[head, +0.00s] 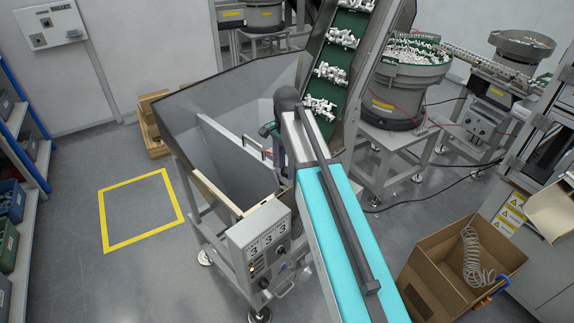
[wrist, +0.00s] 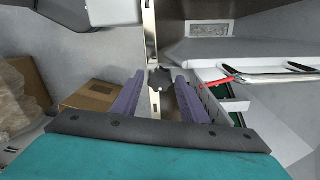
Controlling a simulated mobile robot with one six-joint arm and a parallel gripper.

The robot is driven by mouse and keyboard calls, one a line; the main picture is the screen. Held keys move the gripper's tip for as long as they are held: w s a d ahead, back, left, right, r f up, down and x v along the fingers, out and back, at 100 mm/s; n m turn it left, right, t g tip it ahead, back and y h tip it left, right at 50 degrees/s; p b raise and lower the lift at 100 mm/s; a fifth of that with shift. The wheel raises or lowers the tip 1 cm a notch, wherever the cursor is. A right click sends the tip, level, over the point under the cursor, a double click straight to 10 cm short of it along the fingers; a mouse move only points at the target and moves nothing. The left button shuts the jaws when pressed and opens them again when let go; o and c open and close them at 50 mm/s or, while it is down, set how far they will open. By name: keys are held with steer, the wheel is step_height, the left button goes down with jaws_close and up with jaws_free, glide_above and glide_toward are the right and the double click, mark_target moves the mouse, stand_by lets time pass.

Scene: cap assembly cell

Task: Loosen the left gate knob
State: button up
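In the wrist view, a small dark knob-like part (wrist: 159,76) sits on a narrow metal strip; I take it to be the left gate knob. My gripper (wrist: 160,74) points at it with its two purple fingers apart, one on each side. A gap shows between the fingers, and I cannot tell whether either touches the part. In the head view, my teal arm reaches over the grey hopper (head: 180,112), and my gripper is mostly hidden at the hopper's inner side. The knob cannot be made out there.
A red-ended lever (wrist: 214,81) and metal bar lie close to the right finger. Cardboard boxes (wrist: 88,96) stand at left. A control box (head: 243,238) is at the hopper's front. A green-belted conveyor (head: 343,20) rises behind. An open carton (head: 432,262) stands at right.

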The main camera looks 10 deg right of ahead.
steer(key=c, duration=0.8)
steer(key=shift+o, duration=0.2)
